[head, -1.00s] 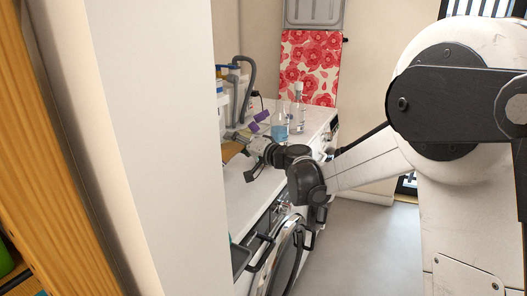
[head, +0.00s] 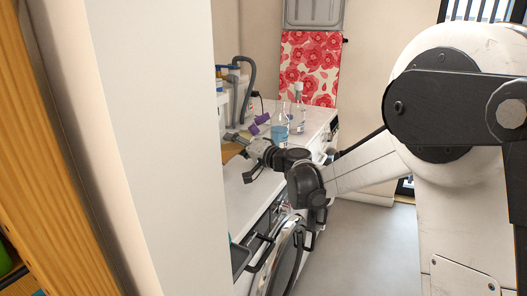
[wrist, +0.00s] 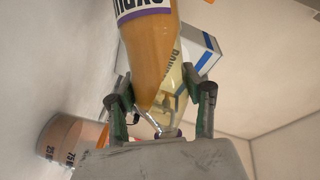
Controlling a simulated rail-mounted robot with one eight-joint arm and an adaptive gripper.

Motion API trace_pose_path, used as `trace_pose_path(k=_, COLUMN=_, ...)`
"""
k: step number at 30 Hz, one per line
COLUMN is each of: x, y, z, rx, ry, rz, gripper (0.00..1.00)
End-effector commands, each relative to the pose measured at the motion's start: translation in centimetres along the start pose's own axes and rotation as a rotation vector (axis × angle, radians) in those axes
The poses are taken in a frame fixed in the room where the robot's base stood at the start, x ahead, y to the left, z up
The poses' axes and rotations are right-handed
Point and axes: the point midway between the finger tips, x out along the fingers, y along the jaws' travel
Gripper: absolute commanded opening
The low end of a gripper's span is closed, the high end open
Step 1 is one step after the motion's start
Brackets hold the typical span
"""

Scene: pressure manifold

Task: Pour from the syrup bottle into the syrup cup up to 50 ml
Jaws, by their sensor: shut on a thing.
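The syrup bottle (wrist: 148,58) is clear, with amber liquid and a white, purple-edged label. It is tilted, and its amber part also shows in the head view (head: 231,152), partly hidden by the wall. My gripper (wrist: 163,88) is shut on it, with a finger on each side. The syrup cup (wrist: 68,138), a small brownish-pink vessel with scale marks, stands at the lower left of the wrist view, apart from the fingers. I cannot make out a pouring stream or the cup's level. The cup is hidden in the head view.
On the white counter (head: 252,192) stand a blue-liquid bottle (head: 280,128) and a clear bottle (head: 298,114), just beyond my gripper. Purple-topped items (head: 262,118) are close to it. A white and blue box (wrist: 198,48) is behind the bottle. A wall (head: 160,150) blocks the left.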

Motion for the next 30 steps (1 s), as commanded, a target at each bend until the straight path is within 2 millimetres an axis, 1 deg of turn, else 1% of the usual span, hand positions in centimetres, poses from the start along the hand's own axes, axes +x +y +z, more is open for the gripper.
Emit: trace_pose_path(k=30, x=0.15, y=0.32, z=0.39, rx=0.057, ry=0.012, rz=-0.025, gripper=0.0)
